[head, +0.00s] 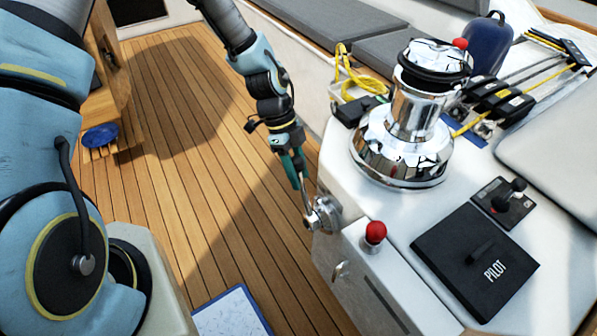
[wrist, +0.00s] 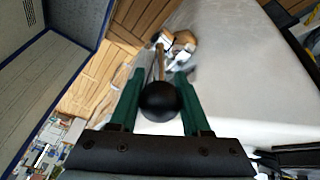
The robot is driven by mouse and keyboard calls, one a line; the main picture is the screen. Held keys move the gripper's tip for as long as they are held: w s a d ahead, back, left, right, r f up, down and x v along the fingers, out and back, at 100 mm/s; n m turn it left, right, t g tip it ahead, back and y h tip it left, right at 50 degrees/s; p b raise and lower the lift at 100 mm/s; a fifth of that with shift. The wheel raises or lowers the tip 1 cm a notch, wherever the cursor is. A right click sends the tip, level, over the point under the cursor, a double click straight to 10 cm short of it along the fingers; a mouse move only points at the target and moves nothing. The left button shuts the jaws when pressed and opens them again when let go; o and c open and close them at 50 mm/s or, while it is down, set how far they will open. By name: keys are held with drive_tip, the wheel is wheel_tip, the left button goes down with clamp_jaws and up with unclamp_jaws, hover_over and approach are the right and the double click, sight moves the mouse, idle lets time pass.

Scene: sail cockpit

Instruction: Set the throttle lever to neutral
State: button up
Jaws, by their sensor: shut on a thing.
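The throttle lever (head: 305,199) is a thin metal rod on a round chrome hub (head: 328,213) at the upper side corner of the white console. In the head view the rod stands up from the hub, leaning slightly left. My gripper (head: 299,183) reaches down to its top end, hiding the knob there. In the wrist view the lever's black ball knob (wrist: 159,101) sits between the two green fingers of my gripper (wrist: 159,73), which are shut on it. The rod (wrist: 160,60) runs away beyond the knob to the hub.
A chrome winch (head: 405,140) stands on the console (head: 390,205) behind the lever. A red knob (head: 375,232), a black PILOT panel (head: 450,250) and a small joystick panel (head: 503,204) are close by. The wooden deck (head: 185,150) left of the console is largely clear.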

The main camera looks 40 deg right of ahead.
clamp_jaws()
idle(0.8)
